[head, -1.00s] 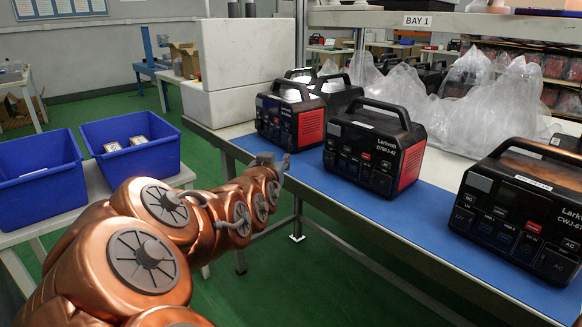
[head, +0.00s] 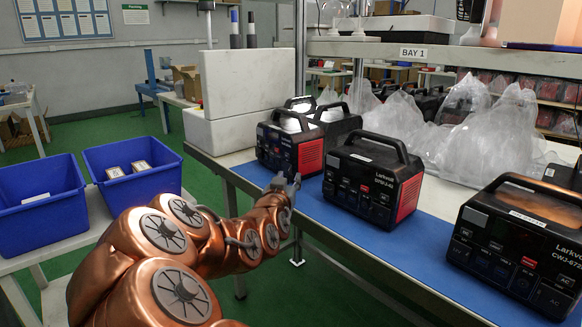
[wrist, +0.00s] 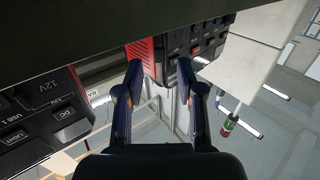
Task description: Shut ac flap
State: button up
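Three black power stations with top handles stand on the blue mat. The left one (head: 278,148) has a red side panel. The middle one (head: 360,180) reads Larkvolt and also has a red side. The right one (head: 518,245) has AC labels low on its front. I cannot make out an AC flap or its position on any of them. My gripper (head: 284,184) is at the bench's front edge, before the gap between the left and middle stations. In the wrist view its fingers (wrist: 160,80) are apart with nothing between them. One station (wrist: 40,125) shows at left, another (wrist: 200,42) beyond the fingertips.
The blue mat (head: 440,262) is bare in front of the stations. Clear plastic bags (head: 490,130) lie behind them, under a shelf marked BAY 1. White blocks (head: 245,85) stand at the bench's left end. Two blue bins (head: 135,190) stand on a side table at left.

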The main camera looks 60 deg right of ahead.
jog(key=shift+w+d+r+p, duration=0.1)
jog(key=shift+w+d+p, duration=0.05)
jog(key=shift+d+p, duration=0.45)
jog(key=shift+p+x, duration=0.65)
jog(key=shift+x, duration=0.5)
jog(key=shift+c, duration=0.3)
